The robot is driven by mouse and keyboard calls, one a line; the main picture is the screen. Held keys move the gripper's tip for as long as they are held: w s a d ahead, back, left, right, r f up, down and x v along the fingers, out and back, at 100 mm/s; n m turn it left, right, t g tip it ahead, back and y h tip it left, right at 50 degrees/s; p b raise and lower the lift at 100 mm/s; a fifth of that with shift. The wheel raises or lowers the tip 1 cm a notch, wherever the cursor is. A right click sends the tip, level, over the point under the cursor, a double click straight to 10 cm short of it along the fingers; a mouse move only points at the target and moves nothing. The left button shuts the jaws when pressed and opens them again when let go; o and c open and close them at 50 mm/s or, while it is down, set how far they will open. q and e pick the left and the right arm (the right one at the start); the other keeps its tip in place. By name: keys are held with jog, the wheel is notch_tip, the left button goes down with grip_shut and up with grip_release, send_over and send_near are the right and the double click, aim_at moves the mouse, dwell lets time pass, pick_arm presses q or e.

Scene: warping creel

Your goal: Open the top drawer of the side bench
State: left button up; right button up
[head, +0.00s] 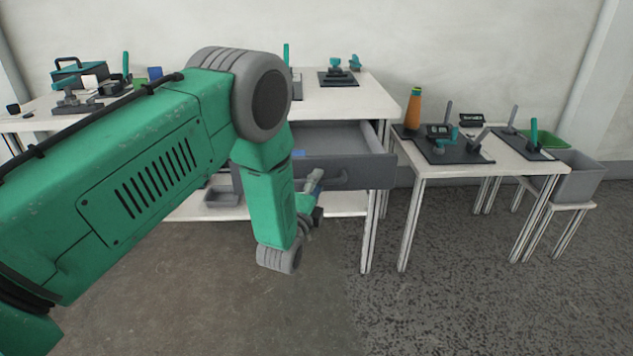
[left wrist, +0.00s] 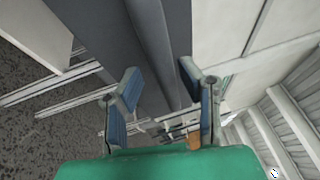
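The side bench (head: 345,97) has a white top, and its grey top drawer (head: 378,172) stands pulled out, its inside visible. The drawer's handle (head: 338,181) is on the front face, partly hidden by my left gripper. My left gripper (head: 315,184) is at the drawer front, partly behind my green arm. In the left wrist view my left gripper (left wrist: 160,77) has its two blue-padded fingers spread apart. A grey bar of the drawer front (left wrist: 158,42) runs between and beyond them; I see gaps beside it and cannot tell any contact. My right gripper is not in view.
A blue item (head: 299,153) lies in the drawer. The floor in front at right is clear.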

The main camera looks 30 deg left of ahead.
pick_arm(q)
jog(key=shift+a+r, duration=0.1)
jog(key=shift+r, duration=0.1)
jog(key=shift+s+f, duration=0.15)
jog(key=shift+s, duration=0.25)
jog(key=v, duration=1.1)
jog(key=shift+f, duration=0.1)
jog(key=s+d+f+n+g+h+p, duration=0.1)
jog(key=s+f+n+g+p, duration=0.2)
jog(key=s+f+n+g, duration=0.3)
jog(key=s+d+f+n+g+h+p, duration=0.1)
jog(key=s+f+n+g+p, duration=0.35)
jog(key=s, duration=0.35)
jog(key=s+d+n+g+h+p, duration=0.1)
jog(key=s+n+g, duration=0.5)
jog(key=s, duration=1.2)
jog(key=shift+s+d+g+p, duration=0.35)
jog(key=shift+g+p, duration=0.35)
jog(key=shift+g, duration=0.55)
